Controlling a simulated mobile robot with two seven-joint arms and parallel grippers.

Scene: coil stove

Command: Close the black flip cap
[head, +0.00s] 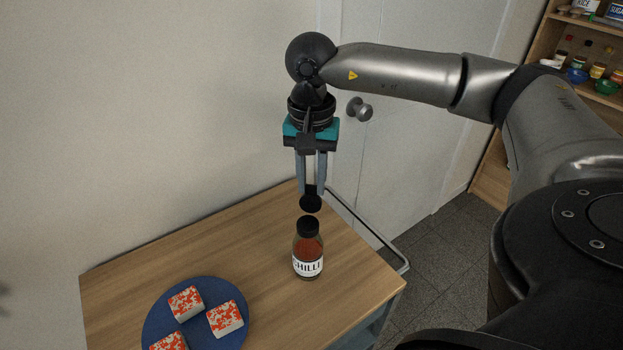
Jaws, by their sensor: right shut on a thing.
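A chilli bottle (307,264) with red-brown contents and a white label stands upright on the wooden table. Its black cap (307,227) is on top. The round black flip lid (311,204) shows just above the cap, raised, with a narrow gap visible between them. My right gripper (311,189) points down from above, its fingers close together at the lid's upper part and shut on it. The fingertips partly overlap the lid, so the exact contact is hard to see. My left gripper is not in view.
A blue plate (237,336) with several red-and-white blocks (225,319) sits on the table (250,235) left of the bottle. A metal rail (372,232) runs along the table's right edge. A door knob (359,109) and a shelf (577,78) with jars are behind.

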